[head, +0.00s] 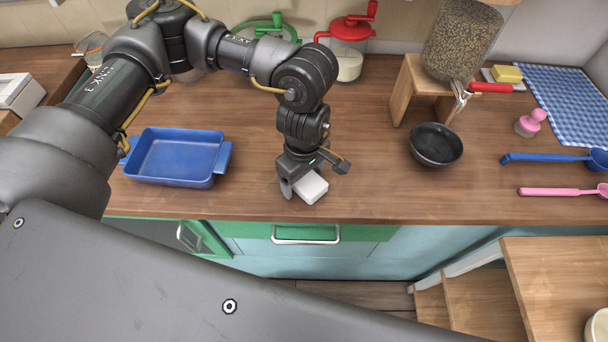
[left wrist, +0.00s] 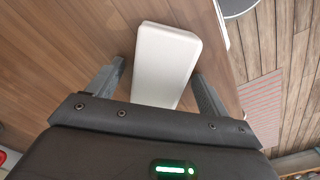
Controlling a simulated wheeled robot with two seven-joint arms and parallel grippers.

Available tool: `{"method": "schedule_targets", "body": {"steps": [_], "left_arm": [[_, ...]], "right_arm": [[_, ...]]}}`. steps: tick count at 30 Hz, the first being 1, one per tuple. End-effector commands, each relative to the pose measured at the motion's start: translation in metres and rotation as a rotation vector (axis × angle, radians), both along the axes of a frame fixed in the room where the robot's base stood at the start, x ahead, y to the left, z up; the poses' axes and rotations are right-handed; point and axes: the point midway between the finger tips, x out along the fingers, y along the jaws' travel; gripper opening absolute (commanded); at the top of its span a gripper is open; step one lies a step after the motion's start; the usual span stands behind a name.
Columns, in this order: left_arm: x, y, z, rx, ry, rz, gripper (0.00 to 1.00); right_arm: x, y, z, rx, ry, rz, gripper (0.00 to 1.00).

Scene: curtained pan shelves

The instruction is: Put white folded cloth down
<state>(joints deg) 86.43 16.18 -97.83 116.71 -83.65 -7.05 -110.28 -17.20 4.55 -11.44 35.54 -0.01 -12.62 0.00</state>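The white folded cloth (head: 312,188) is a small white block-like shape on the wooden counter, near its front edge. My left gripper (head: 312,181) is low over the counter at the cloth. In the left wrist view the cloth (left wrist: 165,62) lies between the two spread fingers of the left gripper (left wrist: 158,85), with a narrow gap at the left finger. The near end of the cloth is hidden by the gripper body. The left gripper is open. My right gripper is not in view.
A blue baking dish (head: 223,160) stands left of the gripper. A black bowl (head: 436,145) and a wooden stand (head: 398,92) are to the right. A red-lidded container (head: 349,67) stands behind. The counter between cloth and bowl is clear.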

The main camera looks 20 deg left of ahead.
Motion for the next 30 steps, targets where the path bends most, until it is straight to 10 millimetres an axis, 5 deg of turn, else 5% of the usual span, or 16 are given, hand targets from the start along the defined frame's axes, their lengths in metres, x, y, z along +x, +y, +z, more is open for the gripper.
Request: {"method": "schedule_targets", "body": {"steps": [11, 24, 30], "left_arm": [[0.001, 0.000, 0.010, -0.002, -0.003, 0.000, 0.79], [0.001, 0.000, 0.090, 0.000, -0.004, 0.000, 0.79], [0.000, 0.000, 0.106, 0.000, 0.000, 0.000, 0.79]], "right_arm": [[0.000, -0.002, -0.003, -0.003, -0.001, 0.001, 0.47], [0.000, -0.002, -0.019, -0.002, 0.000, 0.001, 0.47], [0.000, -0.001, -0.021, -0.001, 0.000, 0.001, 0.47]]}}
